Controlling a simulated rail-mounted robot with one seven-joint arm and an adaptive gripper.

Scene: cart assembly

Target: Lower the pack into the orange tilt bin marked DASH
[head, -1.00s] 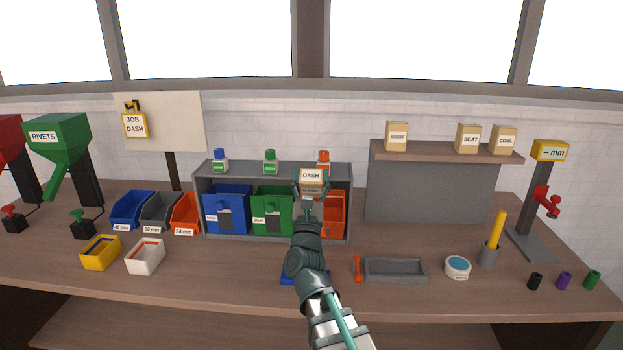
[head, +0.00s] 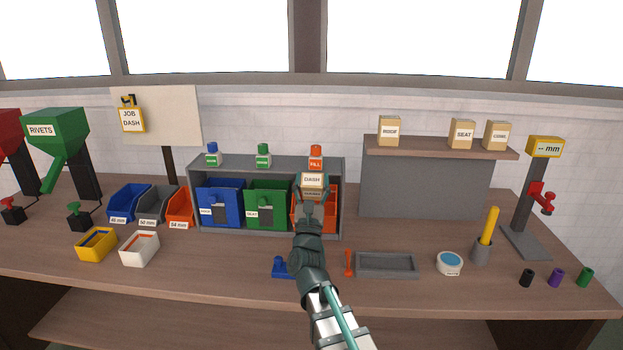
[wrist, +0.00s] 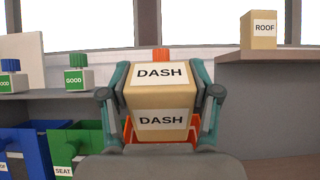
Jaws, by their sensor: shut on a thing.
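The pack is a tan box labelled DASH (wrist: 160,100), held between the fingers of my gripper (wrist: 160,108) in the wrist view. In the head view the pack (head: 313,181) is in front of the upper part of the orange tilt bin (head: 329,212), the right one of three bins in the grey rack. My gripper (head: 312,192) is shut on the pack. The pack and arm hide much of the orange bin, including any label on it. In the wrist view orange edges of the bin (wrist: 129,130) show behind the pack.
A blue bin (head: 219,198) and a green bin marked SEAT (head: 268,200) stand left of the orange one. Capped bottles stand on the rack top, the orange-capped one (head: 316,157) just behind the pack. A grey shelf (head: 424,185) with several tan packs stands right.

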